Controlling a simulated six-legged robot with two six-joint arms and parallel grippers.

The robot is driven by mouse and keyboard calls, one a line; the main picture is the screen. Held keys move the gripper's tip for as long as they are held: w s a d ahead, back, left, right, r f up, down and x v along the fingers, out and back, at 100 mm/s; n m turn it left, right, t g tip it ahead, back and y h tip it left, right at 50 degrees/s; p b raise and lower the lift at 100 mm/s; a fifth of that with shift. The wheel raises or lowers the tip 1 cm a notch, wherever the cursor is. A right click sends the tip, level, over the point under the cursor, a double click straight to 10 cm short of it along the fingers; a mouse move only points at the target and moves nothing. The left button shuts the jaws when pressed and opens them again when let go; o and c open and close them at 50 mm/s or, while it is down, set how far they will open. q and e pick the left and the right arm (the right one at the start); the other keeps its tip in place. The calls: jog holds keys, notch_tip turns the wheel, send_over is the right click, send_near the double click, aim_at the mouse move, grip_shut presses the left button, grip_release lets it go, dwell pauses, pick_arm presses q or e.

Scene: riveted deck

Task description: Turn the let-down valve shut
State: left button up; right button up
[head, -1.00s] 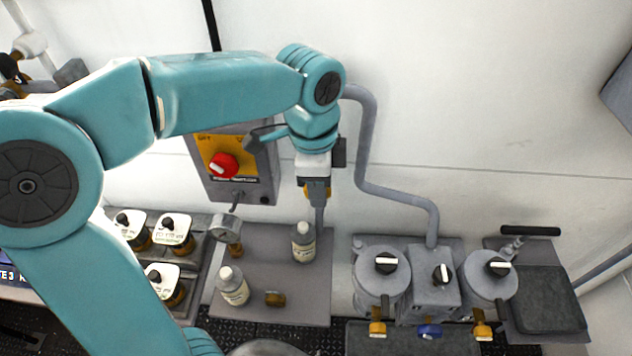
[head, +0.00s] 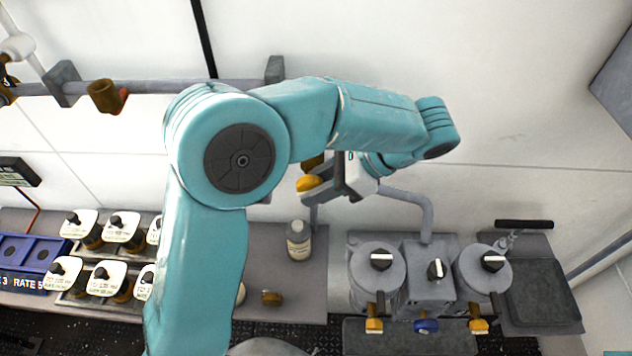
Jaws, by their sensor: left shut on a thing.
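My left gripper (head: 312,174) is near the wall, at the end of the teal arm, above and behind a capped bottle (head: 298,240). Its yellow-orange fingers point left. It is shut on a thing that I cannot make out. A short grey upright stem (head: 314,216) shows just below the fingers; I cannot tell if they touch. Three black knobs with white bars sit on grey housings: left (head: 381,261), middle (head: 437,269) and right (head: 493,262). A blue handle (head: 426,326) is below the middle one. No readable label marks the let-down valve. My right gripper is out of view.
White-labelled jars (head: 104,273) stand in a rack at left, beside a blue block (head: 28,260). A brass fitting (head: 271,298) lies on the grey plate. My arm hides the wall panel.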

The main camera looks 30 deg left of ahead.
pick_arm(q)
jog(key=shift+f+g+y, duration=0.35)
jog(key=shift+g+y, duration=0.15)
jog(key=shift+y, duration=0.4)
jog(key=o, duration=1)
jog(key=shift+c, duration=0.2)
jog(key=shift+r, duration=0.1)
jog(key=shift+r, duration=0.15)
